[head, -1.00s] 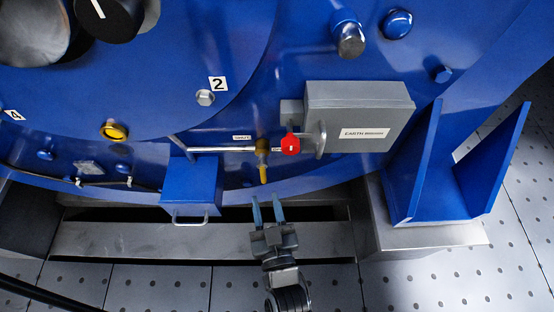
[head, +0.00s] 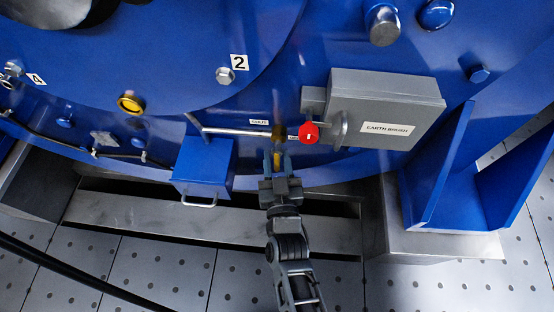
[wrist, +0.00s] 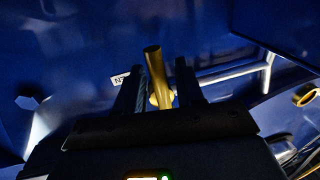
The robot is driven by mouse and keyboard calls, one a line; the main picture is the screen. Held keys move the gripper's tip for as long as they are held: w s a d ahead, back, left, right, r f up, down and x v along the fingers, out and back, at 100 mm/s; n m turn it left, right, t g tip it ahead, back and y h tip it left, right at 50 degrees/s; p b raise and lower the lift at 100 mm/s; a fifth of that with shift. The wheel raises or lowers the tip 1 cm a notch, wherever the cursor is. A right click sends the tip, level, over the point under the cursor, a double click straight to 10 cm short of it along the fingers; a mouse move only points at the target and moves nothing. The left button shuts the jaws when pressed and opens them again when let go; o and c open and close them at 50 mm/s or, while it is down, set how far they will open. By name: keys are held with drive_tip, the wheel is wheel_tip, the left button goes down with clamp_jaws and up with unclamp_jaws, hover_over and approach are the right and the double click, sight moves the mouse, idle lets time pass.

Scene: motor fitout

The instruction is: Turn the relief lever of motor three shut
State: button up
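The brass-yellow relief lever (head: 278,136) hangs down at the right end of a thin pipe, by a small label reading SHUT (head: 259,122). My gripper (head: 277,160) reaches up from below with one finger on each side of the lever's lower end. In the wrist view the lever (wrist: 156,68) stands between the two dark fingers, with a narrow gap to the right finger. Contact with the left finger cannot be told. The gripper looks open. The lever's lower end is partly hidden by the fingers.
A red knob (head: 309,132) sits just right of the lever, beside the grey box (head: 385,95) with an EARTH label. A blue box with a handle (head: 203,168) juts out at left. Blue support plates (head: 440,170) stand at right. A steel beam (head: 130,215) runs below.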

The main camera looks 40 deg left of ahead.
clamp_jaws()
idle(0.4)
drive_tip(key=shift+s+f+m, duration=0.1)
drive_tip(key=shift+m, duration=0.2)
drive_tip(key=s+a+r+m+t+h+b, duration=0.1)
drive_tip(key=a+r+m+t+b, duration=0.1)
drive_tip(key=m, duration=0.8)
drive_tip(key=s+a+r+m+t+b, duration=0.1)
drive_tip(key=a+r+m+t+b, duration=0.1)
drive_tip(key=m, duration=0.7)
drive_tip(key=shift+s+r+m+h+b, duration=0.2)
drive_tip(key=shift+r+m+h+b, duration=0.25)
drive_tip(key=shift+b, duration=0.45)
